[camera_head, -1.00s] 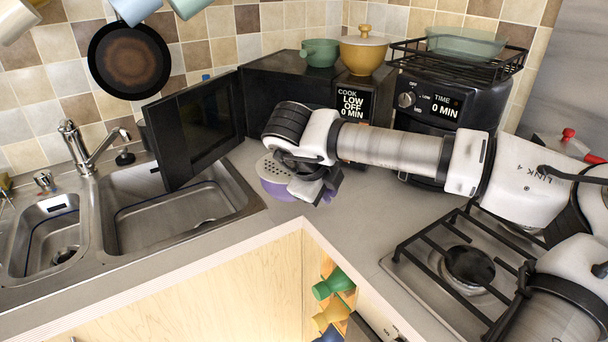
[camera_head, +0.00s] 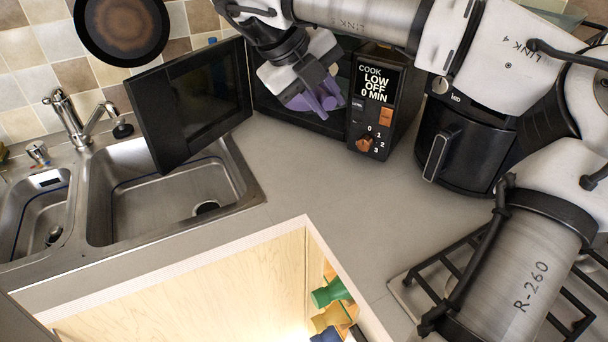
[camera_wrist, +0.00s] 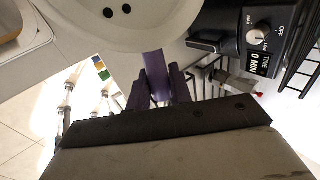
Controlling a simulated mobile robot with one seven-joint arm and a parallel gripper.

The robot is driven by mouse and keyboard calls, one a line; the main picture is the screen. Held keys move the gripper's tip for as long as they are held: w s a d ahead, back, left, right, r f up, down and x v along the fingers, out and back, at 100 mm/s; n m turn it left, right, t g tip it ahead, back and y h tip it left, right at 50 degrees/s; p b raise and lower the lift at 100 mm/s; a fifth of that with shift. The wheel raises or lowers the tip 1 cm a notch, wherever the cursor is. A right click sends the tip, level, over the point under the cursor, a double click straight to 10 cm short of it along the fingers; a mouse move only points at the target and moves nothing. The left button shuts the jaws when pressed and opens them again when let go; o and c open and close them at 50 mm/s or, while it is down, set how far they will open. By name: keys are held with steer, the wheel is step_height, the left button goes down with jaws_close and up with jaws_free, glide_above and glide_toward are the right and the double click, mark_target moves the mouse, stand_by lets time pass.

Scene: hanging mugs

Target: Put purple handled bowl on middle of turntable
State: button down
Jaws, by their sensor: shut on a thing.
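The bowl's purple handle (camera_wrist: 154,64) shows between the finger pads in the wrist view. A pale round surface with dark holes (camera_wrist: 150,25) adjoins it and appears to be the bowl. My gripper (camera_head: 322,94) is shut on the handle and holds the bowl off the counter. In the head view it is in front of the microwave (camera_head: 378,100), whose door (camera_head: 190,100) stands open to the left. My arm and gripper cover much of the opening, and the bowl is mostly hidden there. The turntable cannot be seen.
A black air fryer (camera_head: 455,145) stands right of the microwave. The sink (camera_head: 165,185) lies below the open door. The counter (camera_head: 310,170) before the microwave is clear. A stove grate (camera_head: 450,270) is at lower right, partly behind my arm.

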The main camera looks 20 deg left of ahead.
step_height(320, 180, down, 17)
steer(key=p, duration=0.2)
steer(key=shift+r+p, duration=0.1)
steer(key=shift+p, duration=0.25)
steer(key=shift+f, duration=1.45)
steer(key=shift+f+b, duration=0.2)
steer(key=shift+b, duration=0.25)
steer(key=c, duration=1.3)
jaws_free()
steer(key=shift+r, duration=0.1)
steer(key=shift+o, duration=0.2)
steer(key=shift+r+p, duration=0.15)
steer(key=shift+p, duration=0.9)
steer(key=b+v, duration=0.5)
steer(key=v, duration=0.8)
steer(key=shift+a, duration=0.45)
steer(key=shift+w, duration=0.1)
